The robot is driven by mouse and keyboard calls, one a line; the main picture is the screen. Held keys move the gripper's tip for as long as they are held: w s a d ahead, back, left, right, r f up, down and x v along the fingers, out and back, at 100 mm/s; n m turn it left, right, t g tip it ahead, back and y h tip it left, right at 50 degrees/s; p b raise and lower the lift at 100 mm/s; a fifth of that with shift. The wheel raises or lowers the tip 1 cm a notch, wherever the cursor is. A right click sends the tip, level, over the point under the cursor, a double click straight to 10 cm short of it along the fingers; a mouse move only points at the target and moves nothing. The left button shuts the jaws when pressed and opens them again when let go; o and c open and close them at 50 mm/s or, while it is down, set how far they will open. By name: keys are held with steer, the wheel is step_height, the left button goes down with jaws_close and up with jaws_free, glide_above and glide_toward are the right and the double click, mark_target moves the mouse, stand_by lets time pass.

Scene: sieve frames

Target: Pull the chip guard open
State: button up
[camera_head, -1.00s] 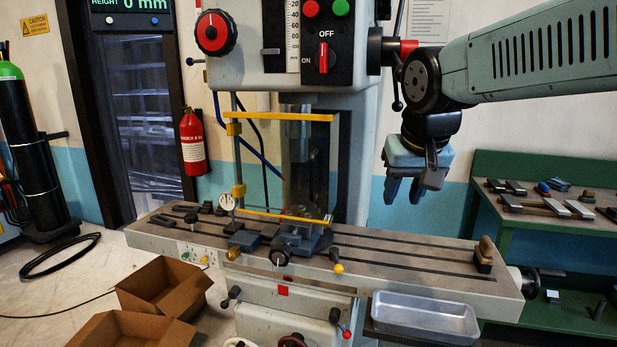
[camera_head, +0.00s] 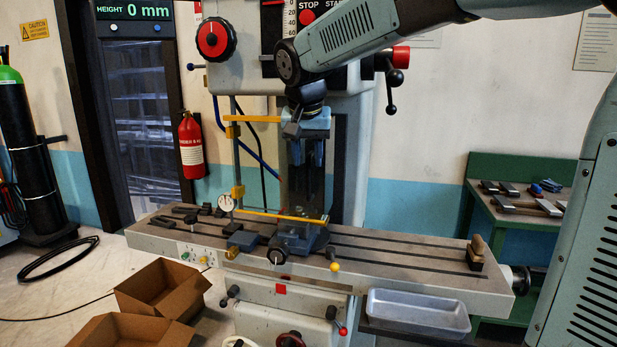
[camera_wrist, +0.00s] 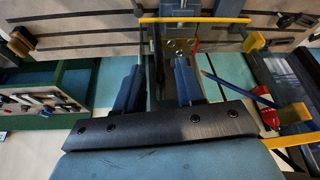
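The chip guard (camera_head: 265,213) is a clear panel with yellow top and bottom bars, hinged on a post at the left of the milling machine. It stands across the front of the vise area. My gripper (camera_head: 307,163) points down at the panel's right side and covers the right end of the top bar. Its two blue fingers are apart, with a gap between them in the wrist view (camera_wrist: 158,72). The bottom bar also shows beyond the fingers there (camera_wrist: 195,20). I cannot tell whether the fingers touch the panel or lie on both sides of it.
The slotted machine table (camera_head: 400,250) carries a vise (camera_head: 298,240) below the guard and a wood-handled brush (camera_head: 478,250) at right. A grey tray (camera_head: 418,308) and cardboard boxes (camera_head: 165,290) are in front. A green bench (camera_head: 510,170) stands at right.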

mark_target(308, 174)
steer(key=shift+x, duration=3.15)
steer(key=shift+d, duration=0.1)
jaws_close()
